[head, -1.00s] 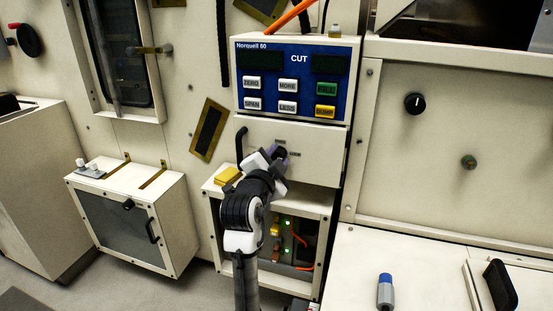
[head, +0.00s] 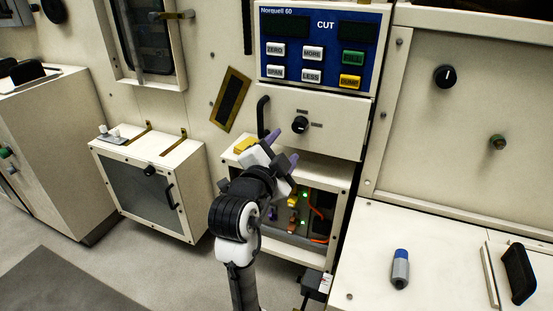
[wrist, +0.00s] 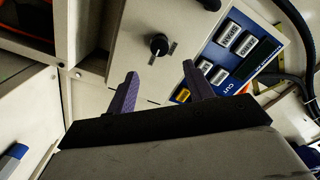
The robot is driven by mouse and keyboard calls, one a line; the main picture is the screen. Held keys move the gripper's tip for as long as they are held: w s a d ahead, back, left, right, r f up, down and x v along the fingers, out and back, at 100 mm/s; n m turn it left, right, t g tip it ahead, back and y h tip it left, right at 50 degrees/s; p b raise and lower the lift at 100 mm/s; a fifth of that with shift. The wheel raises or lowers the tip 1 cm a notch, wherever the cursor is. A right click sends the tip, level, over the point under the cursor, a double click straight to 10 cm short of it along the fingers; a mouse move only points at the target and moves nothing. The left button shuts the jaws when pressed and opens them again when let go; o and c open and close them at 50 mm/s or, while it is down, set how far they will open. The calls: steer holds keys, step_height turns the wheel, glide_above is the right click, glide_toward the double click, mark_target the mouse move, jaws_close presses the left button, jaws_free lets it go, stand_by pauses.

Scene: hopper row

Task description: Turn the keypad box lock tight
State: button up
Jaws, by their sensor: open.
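The keypad box (head: 319,50) has a blue face with labelled buttons; its keypad also shows in the wrist view (wrist: 229,48). On the cream front below it is a round black lock knob (head: 300,125), with two small dark marks, one above it and one to its right. In the wrist view the knob (wrist: 158,45) stands beyond my fingertips. My gripper (head: 283,147) is open and empty, its purple fingers apart, just below and left of the knob and not around it. The exact direction the knob points is too small to tell.
A black handle (head: 263,117) is on the left of the knob's front. Below is an open bay (head: 300,215) with wires and green lights. A yellow block (head: 246,145) lies on its top.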

steer(key=shift+v, duration=1.85)
stand_by(0.8)
